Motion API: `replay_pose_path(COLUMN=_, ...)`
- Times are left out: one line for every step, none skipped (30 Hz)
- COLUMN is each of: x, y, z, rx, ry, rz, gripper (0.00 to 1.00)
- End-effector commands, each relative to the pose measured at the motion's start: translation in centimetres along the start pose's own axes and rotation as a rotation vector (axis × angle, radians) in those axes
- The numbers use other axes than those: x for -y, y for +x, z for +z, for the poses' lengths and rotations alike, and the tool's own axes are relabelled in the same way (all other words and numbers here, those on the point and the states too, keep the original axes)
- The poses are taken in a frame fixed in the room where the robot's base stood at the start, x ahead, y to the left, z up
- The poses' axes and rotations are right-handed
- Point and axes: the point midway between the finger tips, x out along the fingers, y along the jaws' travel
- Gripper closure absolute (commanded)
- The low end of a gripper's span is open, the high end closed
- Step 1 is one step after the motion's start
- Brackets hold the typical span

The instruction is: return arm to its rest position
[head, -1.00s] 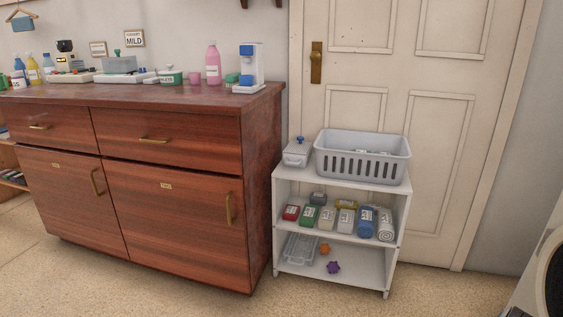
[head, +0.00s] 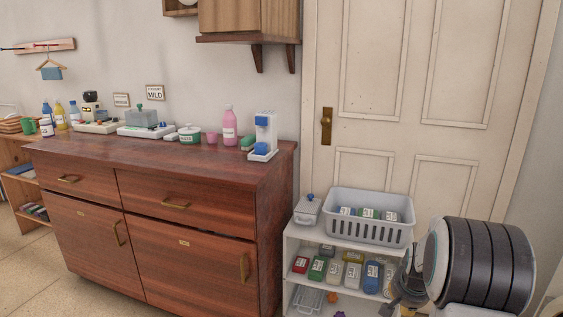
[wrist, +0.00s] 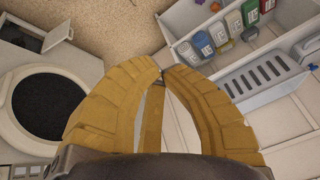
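My arm (head: 480,262) shows at the lower right of the head view, in front of the door and beside the white shelf unit. My gripper (wrist: 162,72) shows in the wrist view as two yellow fingers whose tips come together. Nothing is visibly held between them. The head view does not show the fingers clearly.
The white shelf unit (head: 300,232) holds several packets and the grey basket (head: 370,232), which has packets in it. The brown dresser (head: 200,165) stands to its left with bottles and jars on top. A closed door (head: 400,60) is behind. Floor (wrist: 110,25) is bare in the wrist view.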

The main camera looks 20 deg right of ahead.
Motion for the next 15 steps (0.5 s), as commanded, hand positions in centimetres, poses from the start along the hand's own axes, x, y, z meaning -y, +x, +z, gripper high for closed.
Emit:
replay_pose_path(x=2.0, y=-4.3, z=0.4, rx=0.008, ry=-0.060, rz=-0.017, gripper=1.00)
replay_pose_path(x=2.7, y=-6.1, z=1.0, rx=0.018, ry=-0.094, rz=-0.024, gripper=1.00)
replay_pose_path(x=3.7, y=-8.5, z=1.9, rx=0.029, ry=-0.141, rz=-0.034, gripper=1.00)
replay_pose_path(x=4.4, y=-10.2, z=2.5, rx=0.038, ry=-0.177, rz=-0.042, gripper=1.00)
replay_pose_path(x=5.0, y=-12.0, z=3.3, rx=0.047, ry=-0.214, rz=-0.050, gripper=1.00)
replay_pose_path(x=5.8, y=-14.4, z=4.3, rx=0.058, ry=-0.263, rz=-0.061, gripper=1.00)
replay_pose_path(x=6.2, y=-16.2, z=5.2, rx=0.067, ry=-0.300, rz=-0.069, gripper=1.00)
replay_pose_path(x=6.6, y=-18.0, z=6.0, rx=0.077, ry=-0.339, rz=-0.077, gripper=1.00)
replay_pose_path(x=7.0, y=-20.3, z=7.2, rx=0.088, ry=-0.389, rz=-0.088, gripper=1.00)
replay_pose_path(x=7.2, y=-21.9, z=8.0, rx=0.095, ry=-0.427, rz=-0.096, gripper=1.00)
replay_pose_path(x=7.3, y=-23.5, z=8.9, rx=0.104, ry=-0.464, rz=-0.104, gripper=1.00)
replay_pose_path(x=7.3, y=-25.6, z=10.0, rx=0.114, ry=-0.513, rz=-0.114, gripper=1.00)
replay_pose_path(x=7.3, y=-27.0, z=10.8, rx=0.122, ry=-0.549, rz=-0.121, gripper=1.00)
replay_pose_path(x=7.2, y=-28.3, z=11.6, rx=0.129, ry=-0.584, rz=-0.129, gripper=1.00)
replay_pose_path(x=7.0, y=-30.0, z=12.6, rx=0.137, ry=-0.627, rz=-0.138, gripper=1.00)
